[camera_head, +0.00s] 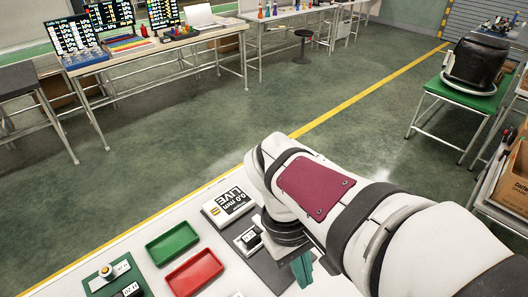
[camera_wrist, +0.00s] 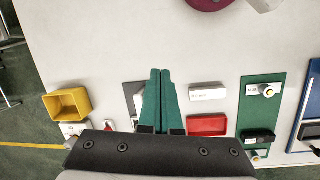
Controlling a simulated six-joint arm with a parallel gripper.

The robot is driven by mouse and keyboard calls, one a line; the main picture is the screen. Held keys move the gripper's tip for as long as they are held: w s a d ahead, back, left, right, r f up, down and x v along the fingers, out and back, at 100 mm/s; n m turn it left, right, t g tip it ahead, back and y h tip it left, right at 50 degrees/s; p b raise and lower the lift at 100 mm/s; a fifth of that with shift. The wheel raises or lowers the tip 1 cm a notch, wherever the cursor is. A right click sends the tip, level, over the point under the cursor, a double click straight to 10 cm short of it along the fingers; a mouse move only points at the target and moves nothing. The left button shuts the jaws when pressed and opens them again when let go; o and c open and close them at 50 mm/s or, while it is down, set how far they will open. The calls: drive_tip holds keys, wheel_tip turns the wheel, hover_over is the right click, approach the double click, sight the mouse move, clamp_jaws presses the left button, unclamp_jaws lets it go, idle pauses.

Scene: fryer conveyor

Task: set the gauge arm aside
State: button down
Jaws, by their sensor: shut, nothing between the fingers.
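My gripper (camera_head: 303,270) has teal fingers that are shut with nothing between them. In the wrist view its fingertips (camera_wrist: 160,72) touch each other, above a grey plate on the white table. In the head view the plate (camera_head: 262,262) is dark grey and partly hidden by my arm. A small black and white device (camera_head: 249,239) stands on it, left of my wrist. A pale part (camera_wrist: 138,100) shows beside the fingers in the wrist view. I cannot tell which piece is the gauge arm; it may be partly hidden. A readout marked "0.0 mm LIVE" (camera_head: 230,205) lies behind the device.
A green tray (camera_head: 172,243) and a red tray (camera_head: 194,272) lie left of the plate. A green plate with a knob (camera_head: 112,272) is farther left. The wrist view shows a yellow bin (camera_wrist: 67,104) and a white block (camera_wrist: 207,92). Bare table lies beyond my fingertips there.

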drive_tip(key=w+a+f+n+t+h, duration=0.2)
drive_tip(key=w+a+n, duration=0.4)
drive_tip(key=a+n, duration=0.3)
drive_tip(key=w+a+f+n+t+h, duration=0.3)
drive_tip(key=w+a+n, duration=0.3)
drive_tip(key=a+n, duration=0.3)
drive_tip(key=shift+a+f+t, duration=0.35)
drive_tip(key=shift+a+t, duration=0.15)
drive_tip(key=shift+a, duration=0.45)
drive_tip(key=shift+w, duration=0.1)
approach(261, 224)
wheel_tip(261, 224, down, 4)
drive_tip(key=shift+w+d+f, duration=0.1)
drive_tip(key=shift+w+d, duration=0.4)
drive_tip(key=shift+d, duration=0.4)
drive_tip(key=shift+w+d+f, duration=0.1)
drive_tip(key=shift+w+d, duration=0.4)
drive_tip(key=shift+d, duration=0.4)
drive_tip(key=shift+w, duration=0.1)
